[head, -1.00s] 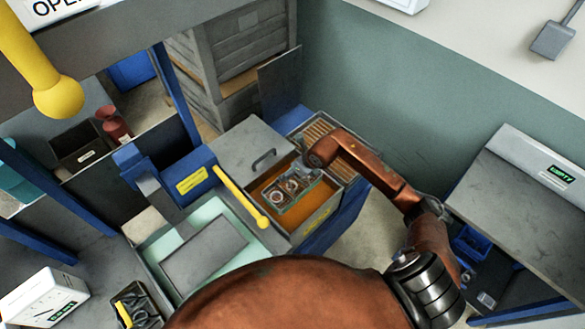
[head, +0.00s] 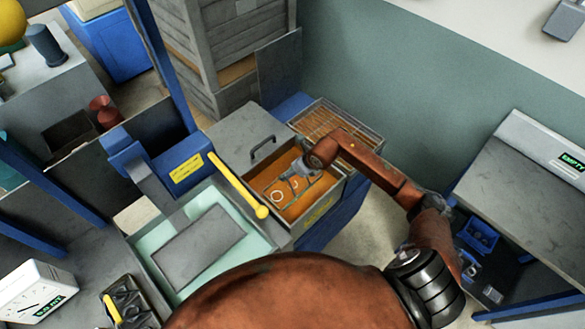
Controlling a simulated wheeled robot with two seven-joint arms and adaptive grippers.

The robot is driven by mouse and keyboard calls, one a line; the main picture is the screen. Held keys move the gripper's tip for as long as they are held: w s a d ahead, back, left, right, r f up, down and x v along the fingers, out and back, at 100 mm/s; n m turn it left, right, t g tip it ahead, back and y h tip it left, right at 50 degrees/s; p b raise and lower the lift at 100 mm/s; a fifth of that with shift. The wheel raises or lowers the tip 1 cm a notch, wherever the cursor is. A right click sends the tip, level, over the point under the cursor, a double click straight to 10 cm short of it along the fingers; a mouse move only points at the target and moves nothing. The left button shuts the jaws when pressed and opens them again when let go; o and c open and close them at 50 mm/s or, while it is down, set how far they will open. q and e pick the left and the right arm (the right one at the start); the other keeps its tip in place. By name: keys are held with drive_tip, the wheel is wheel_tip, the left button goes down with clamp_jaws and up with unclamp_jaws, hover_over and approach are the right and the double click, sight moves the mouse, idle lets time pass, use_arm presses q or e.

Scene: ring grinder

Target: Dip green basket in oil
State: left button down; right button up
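The green basket (head: 312,188) is low in the orange-brown oil of the open tank (head: 331,206), and most of it is hidden by the oil. Pale rings (head: 278,196) show in the basket area. My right gripper (head: 299,180) reaches into the tank from the right. It appears shut on the basket's upper part, though its fingertips are small and partly hidden. My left gripper is not in view.
A wire rack (head: 350,122) stands right behind the tank. A grey lid with a handle (head: 262,148) lies left of it. A yellow-knobbed lever (head: 235,185) passes by the tank's left side. A pale green tray (head: 262,243) is in front left.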

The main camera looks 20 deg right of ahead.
drive_tip(key=shift+w+f+b, duration=0.1)
drive_tip(key=shift+f+b, duration=1.1)
drive_tip(key=shift+f, duration=0.6)
idle(4.2)
